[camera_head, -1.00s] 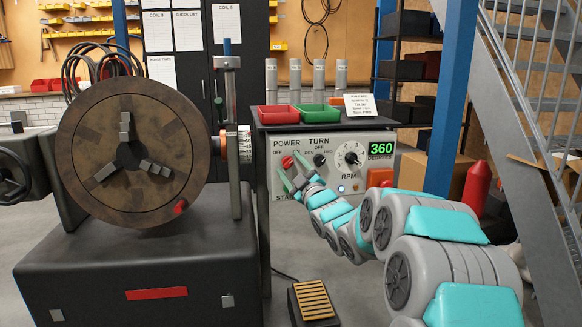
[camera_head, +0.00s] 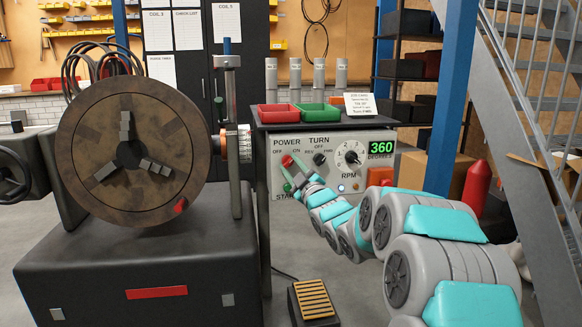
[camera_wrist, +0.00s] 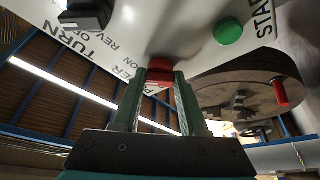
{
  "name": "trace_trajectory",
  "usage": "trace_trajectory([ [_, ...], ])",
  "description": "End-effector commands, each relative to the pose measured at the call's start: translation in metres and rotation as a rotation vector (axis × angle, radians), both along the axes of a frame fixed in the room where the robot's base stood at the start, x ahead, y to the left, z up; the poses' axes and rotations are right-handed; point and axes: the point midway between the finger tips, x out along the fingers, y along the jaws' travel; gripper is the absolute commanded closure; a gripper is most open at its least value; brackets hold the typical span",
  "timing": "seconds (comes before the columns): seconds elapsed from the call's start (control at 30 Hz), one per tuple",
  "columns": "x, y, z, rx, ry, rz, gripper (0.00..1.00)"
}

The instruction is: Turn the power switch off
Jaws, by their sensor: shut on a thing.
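The power switch (camera_head: 287,160) is a red knob at the upper left of the grey control panel (camera_head: 334,190), under the word POWER with OFF on its left and ON on its right. My gripper (camera_head: 294,168) reaches it from the lower right, its green fingers shut on the knob. In the wrist view the red switch (camera_wrist: 160,66) sits between the two fingertips, which partly cover it. Its exact pointing is hard to tell.
The black TURN knob (camera_head: 320,159) and the RPM dial (camera_head: 351,157) lie right of the switch. The green START button (camera_wrist: 228,32) is close by. A large round chuck (camera_head: 90,145) stands to the left. Red and green trays (camera_head: 319,118) sit above the panel.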

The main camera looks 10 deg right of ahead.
Motion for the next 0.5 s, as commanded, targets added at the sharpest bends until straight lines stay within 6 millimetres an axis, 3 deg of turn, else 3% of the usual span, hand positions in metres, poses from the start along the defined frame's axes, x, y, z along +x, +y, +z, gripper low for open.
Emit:
trace_trajectory([
  [0.5,-0.0002,-0.0008,-0.0013,-0.117,0.000,-0.001,1.00],
])
